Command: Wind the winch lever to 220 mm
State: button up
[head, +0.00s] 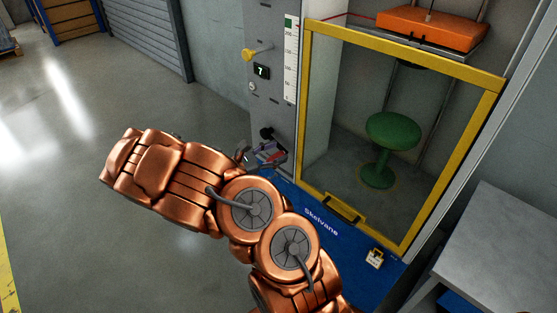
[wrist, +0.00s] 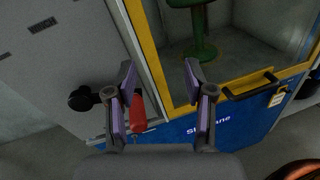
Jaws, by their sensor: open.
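The winch lever shows as a black round knob or hub (wrist: 80,98) on the grey column, with a red grip (wrist: 137,108) to its right, partly behind my left finger in the wrist view. In the head view the black part (head: 266,133) is just above my gripper (head: 262,156). My gripper also shows in the wrist view (wrist: 160,76), fingers apart, with nothing between the tips. I cannot tell whether a finger touches the grip. A white scale (head: 291,60) with a green top runs up the column. A thin red line reaches from near its top toward the orange weight (head: 430,25).
A yellow-framed guard door (head: 300,120) closes off a green stool (head: 393,130). A yellow knob (head: 250,54) and a small display reading 7 (head: 262,72) are on the column. A grey table (head: 505,240) stands at the right.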

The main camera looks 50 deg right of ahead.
aim_at(283, 153)
jog(key=w+f+n+t+b, duration=0.1)
jog(key=w+f+n+t, duration=0.35)
jog(key=f, duration=0.45)
jog(key=shift+g+h, duration=0.4)
jog(key=shift+g, duration=0.05)
jog(key=shift+w+d+r+p, duration=0.1)
jog(key=shift+w+d+p, duration=0.1)
jog(key=shift+d, duration=1.6)
jog(key=shift+w+d+p, duration=0.15)
jog(key=shift+d, duration=1.6)
grip_shut()
